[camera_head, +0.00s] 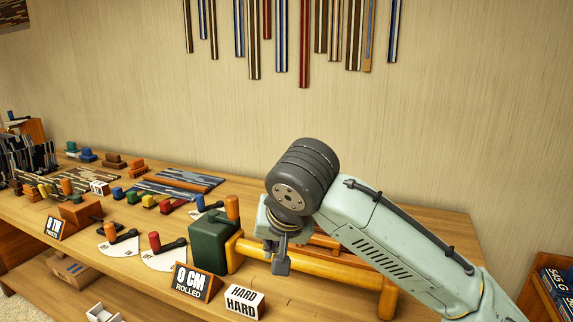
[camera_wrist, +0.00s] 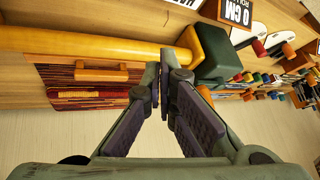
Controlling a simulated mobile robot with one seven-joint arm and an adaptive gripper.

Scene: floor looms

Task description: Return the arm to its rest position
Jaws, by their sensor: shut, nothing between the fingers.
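My arm reaches in from the lower right of the head view, bent at a dark round joint. My gripper (camera_head: 281,264) points down over the wooden bench (camera_head: 130,262), in front of an orange wooden roller (camera_head: 335,272). In the wrist view my gripper (camera_wrist: 163,85) has its fingertips together and empty. There the roller (camera_wrist: 90,50) lies just past the fingertips; I cannot tell whether they touch it. A dark green block (camera_head: 207,246) stands at the roller's left end. It also shows in the wrist view (camera_wrist: 214,52).
A "0 CM ROLLED" sign (camera_head: 193,283) and a "HARD" block (camera_head: 237,301) stand at the front edge. Colored pegs, dials and woven pieces crowd the bench's left side. A red woven cloth (camera_wrist: 85,78) lies beside the roller. Strips hang on the wall, well above the arm.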

